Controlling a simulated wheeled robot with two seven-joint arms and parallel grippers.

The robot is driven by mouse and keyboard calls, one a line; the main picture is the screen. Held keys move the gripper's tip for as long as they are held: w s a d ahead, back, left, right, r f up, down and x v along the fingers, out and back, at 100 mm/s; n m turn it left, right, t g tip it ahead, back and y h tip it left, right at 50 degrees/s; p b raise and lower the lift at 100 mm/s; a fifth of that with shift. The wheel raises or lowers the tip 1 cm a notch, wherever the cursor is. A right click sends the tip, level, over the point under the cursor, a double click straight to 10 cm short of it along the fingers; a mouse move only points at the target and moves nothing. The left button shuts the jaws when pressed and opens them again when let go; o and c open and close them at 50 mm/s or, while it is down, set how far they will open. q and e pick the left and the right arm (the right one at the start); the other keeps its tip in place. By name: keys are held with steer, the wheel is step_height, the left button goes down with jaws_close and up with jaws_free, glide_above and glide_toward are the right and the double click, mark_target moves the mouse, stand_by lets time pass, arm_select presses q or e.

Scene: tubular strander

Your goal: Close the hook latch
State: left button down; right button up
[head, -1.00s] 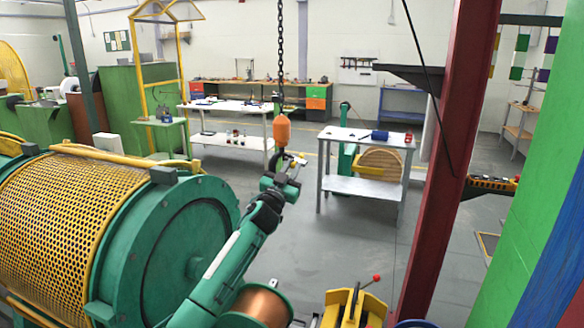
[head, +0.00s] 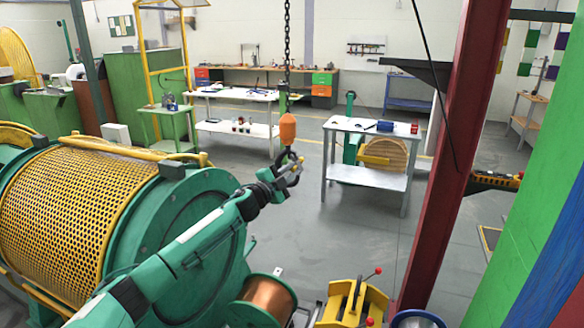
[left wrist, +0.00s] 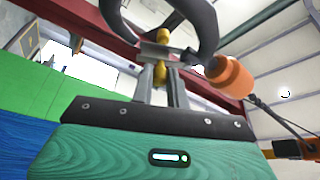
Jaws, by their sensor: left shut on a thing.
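A dark hook (head: 281,158) hangs below an orange block (head: 287,128) on a chain. In the left wrist view the hook (left wrist: 203,22) curves across the top, with the orange block (left wrist: 230,77) to its right. My left gripper (head: 290,172) is at the hook. In its wrist view the two fingers of the gripper (left wrist: 160,82) are close together on a small brass-yellow piece, apparently the latch (left wrist: 161,68), beside the hook's curve. Whether the latch touches the hook's tip is too small to tell. My right gripper is out of view.
A green drum machine with a yellow mesh guard (head: 72,215) stands at left, with a copper spool (head: 268,298) below my arm. A red column (head: 440,170) rises at right. A grey table (head: 372,127) stands beyond the hook; the floor between is clear.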

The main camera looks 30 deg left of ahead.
arm_select(q)
steer(key=shift+a+m+p, duration=0.15)
steer(key=shift+m+p, duration=0.15)
steer(key=shift+m, duration=0.3)
steer(key=shift+f, duration=0.1)
steer(key=c, duration=1.4)
jaws_free()
steer(key=shift+o, duration=0.2)
steer(key=shift+s, duration=0.15)
